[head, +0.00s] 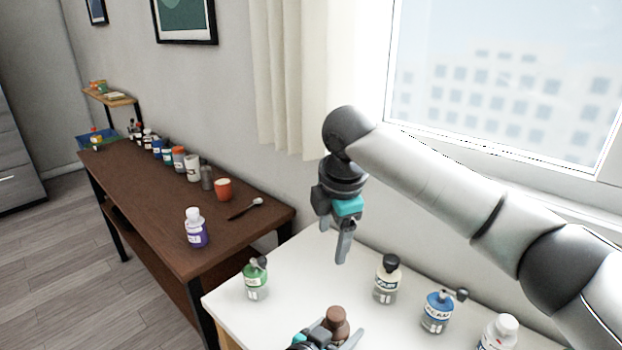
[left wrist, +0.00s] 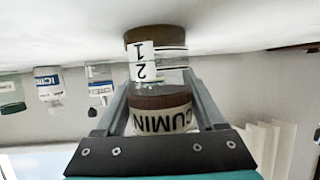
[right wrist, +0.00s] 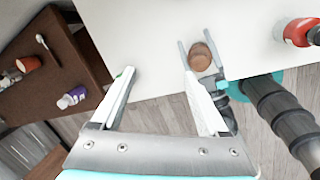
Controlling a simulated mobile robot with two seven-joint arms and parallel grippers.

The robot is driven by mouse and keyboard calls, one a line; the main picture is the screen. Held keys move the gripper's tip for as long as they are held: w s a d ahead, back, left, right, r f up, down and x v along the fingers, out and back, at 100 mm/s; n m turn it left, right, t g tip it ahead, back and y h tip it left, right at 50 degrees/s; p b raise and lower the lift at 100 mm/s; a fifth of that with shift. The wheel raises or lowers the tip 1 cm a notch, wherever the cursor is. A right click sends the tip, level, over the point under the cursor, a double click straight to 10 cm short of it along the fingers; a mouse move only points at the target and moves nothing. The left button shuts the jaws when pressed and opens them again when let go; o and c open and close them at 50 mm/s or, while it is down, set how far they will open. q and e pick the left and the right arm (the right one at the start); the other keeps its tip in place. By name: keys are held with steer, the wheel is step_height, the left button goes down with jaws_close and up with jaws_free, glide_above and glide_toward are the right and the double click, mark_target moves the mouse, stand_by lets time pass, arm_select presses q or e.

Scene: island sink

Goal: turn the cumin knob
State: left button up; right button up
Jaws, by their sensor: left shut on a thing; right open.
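The cumin jar shows in the left wrist view, with a CUMIN label (left wrist: 160,120), a brown end (left wrist: 148,36) and a clear middle with a numbered label. Its round brown top (head: 336,318) shows at the front of the white counter in the head view. It also shows in the right wrist view (right wrist: 199,57), between my left fingers. My left gripper (left wrist: 160,105) is shut on the jar, one finger on each side. My right gripper (head: 335,245) is open and empty, above the counter behind the jar. In the right wrist view its fingers (right wrist: 160,85) are wide apart.
On the white counter (head: 300,265) stand a green jar (head: 256,281), a black-topped jar (head: 386,280), a blue jar (head: 438,312) and a white-capped jar (head: 498,334). A brown table (head: 160,205) at left holds a purple bottle (head: 196,230), an orange cup (head: 223,188) and several jars.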

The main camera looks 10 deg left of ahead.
steer(key=w+a+r+n+t+y, duration=0.1)
steer(key=w+a+r+t+y, duration=0.2)
steer(key=w+r+t, duration=0.6)
steer(key=shift+w+a+r+y, duration=0.3)
steer(key=shift+w+a+r, duration=0.75)
steer(key=shift+w, duration=0.8)
steer(key=m+g+h, duration=0.3)
steer(key=m+g, duration=0.4)
steer(key=m, duration=1.3)
glide_toward(336, 313)
steer(key=x, duration=0.8)
steer(key=shift+w+f, duration=0.15)
steer(key=shift+f, duration=0.15)
